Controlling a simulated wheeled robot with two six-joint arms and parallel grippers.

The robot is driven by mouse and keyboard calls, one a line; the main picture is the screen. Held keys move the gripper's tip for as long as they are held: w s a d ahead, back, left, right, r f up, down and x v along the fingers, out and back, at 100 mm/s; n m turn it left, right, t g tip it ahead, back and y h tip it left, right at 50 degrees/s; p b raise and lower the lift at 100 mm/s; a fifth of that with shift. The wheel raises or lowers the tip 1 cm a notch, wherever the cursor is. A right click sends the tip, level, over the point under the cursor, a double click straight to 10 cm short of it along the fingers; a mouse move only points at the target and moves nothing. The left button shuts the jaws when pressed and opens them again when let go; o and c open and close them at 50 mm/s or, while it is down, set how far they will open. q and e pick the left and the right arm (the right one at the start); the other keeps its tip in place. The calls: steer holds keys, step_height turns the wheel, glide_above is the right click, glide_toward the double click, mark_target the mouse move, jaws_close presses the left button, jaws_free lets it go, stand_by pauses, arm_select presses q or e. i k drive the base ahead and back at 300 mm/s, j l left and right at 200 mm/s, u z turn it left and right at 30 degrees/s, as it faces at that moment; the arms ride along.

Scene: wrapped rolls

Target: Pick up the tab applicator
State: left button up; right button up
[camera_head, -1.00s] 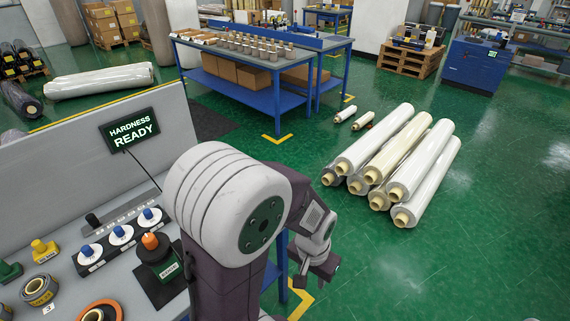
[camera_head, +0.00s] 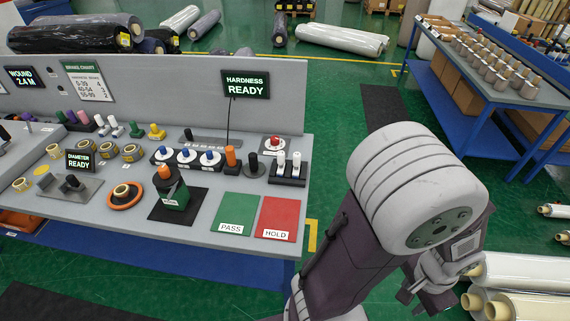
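I cannot tell for certain which item is the tab applicator. A small upright tool with an orange handle (camera_head: 231,158) stands on the grey bench (camera_head: 130,217), beside a black knob-like piece (camera_head: 253,165). A green block with an orange top (camera_head: 172,190) stands on a black mat left of them. My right gripper (camera_head: 428,298) hangs low at the right, off the bench and apart from these items; its fingers are small and partly hidden by my arm. My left gripper is out of view.
A green PASS mat (camera_head: 236,212) and a red HOLD mat (camera_head: 278,217) lie at the bench's right end. A grey back panel with a HARDNESS screen (camera_head: 245,85) rises behind. Wrapped rolls (camera_head: 520,270) lie on the floor at right; a blue table (camera_head: 490,100) stands behind them.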

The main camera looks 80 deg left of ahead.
mark_target(280, 154)
steer(key=i+j+u, duration=0.15)
steer(key=u, duration=0.3)
steer(key=i+u, duration=0.3)
steer(key=u, duration=0.2)
steer(key=i+u, duration=0.25)
steer(key=u, duration=0.2)
steer(key=i+l+u, duration=0.1)
steer(key=i+u, duration=0.15)
steer(key=u, duration=0.2)
steer(key=i+l+u, duration=0.2)
steer(key=u, duration=0.3)
steer(key=i+l+u, duration=0.15)
steer(key=u, duration=0.3)
steer(key=i+l+u, duration=0.1)
steer(key=l+u, duration=0.35)
steer(key=i+l+u, duration=0.1)
steer(key=u, duration=0.35)
steer(key=i+l+u, duration=0.15)
steer(key=u, duration=0.3)
steer(key=l+u, duration=0.2)
steer(key=u, duration=0.2)
steer(key=i+l+u, duration=0.15)
steer(key=u, duration=0.3)
steer(key=l+u, duration=0.25)
steer(key=u, duration=0.2)
steer(key=i+l+u, duration=0.25)
steer(key=i, duration=0.15)
